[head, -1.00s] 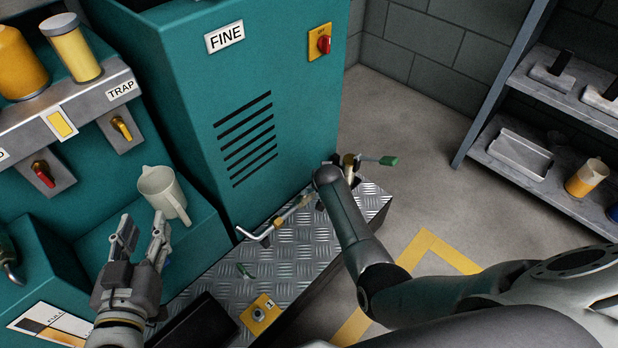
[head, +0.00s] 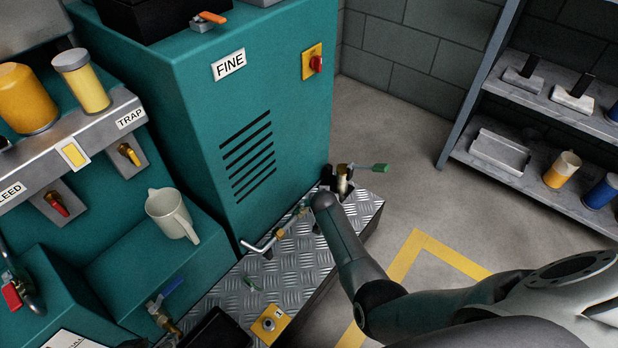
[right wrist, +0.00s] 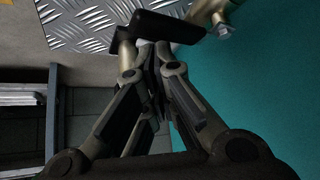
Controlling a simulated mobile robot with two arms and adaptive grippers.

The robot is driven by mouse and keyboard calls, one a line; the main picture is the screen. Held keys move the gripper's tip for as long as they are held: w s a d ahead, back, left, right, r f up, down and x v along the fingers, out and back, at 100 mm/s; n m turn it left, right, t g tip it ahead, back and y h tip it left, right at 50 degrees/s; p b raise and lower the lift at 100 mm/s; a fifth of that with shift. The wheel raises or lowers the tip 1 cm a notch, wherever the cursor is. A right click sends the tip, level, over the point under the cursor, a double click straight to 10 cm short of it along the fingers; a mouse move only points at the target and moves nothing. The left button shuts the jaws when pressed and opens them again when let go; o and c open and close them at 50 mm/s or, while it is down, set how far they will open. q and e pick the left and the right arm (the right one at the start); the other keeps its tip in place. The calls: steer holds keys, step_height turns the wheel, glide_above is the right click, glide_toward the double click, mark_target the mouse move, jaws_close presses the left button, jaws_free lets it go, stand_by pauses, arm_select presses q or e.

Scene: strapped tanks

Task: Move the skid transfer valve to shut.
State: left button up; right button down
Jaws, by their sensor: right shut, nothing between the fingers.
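A brass valve (head: 343,182) with a green-tipped lever (head: 372,167) stands at the far end of the tread-plate skid (head: 315,262). The lever points right, away from the teal cabinet. My right arm reaches to this valve and hides part of it. In the right wrist view my right gripper (right wrist: 152,52) is shut and empty, its fingers close to a black bar (right wrist: 165,27) and a brass part; I cannot tell whether they touch. The green tip does not show in that view. My left gripper is out of view.
The teal FINE cabinet (head: 200,130) borders the skid. A beige jug (head: 172,214) stands on a teal ledge at left. A blue-handled valve (head: 165,295) is below it. Shelves stand at right; floor between is clear.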

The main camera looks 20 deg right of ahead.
steer(key=shift+s+a+f, duration=0.25)
steer(key=shift+s+a, duration=0.05)
stand_by(0.4)
step_height(320, 180, up, 11)
steer(key=shift+w+d+f, duration=0.2)
stand_by(0.4)
stand_by(0.7)
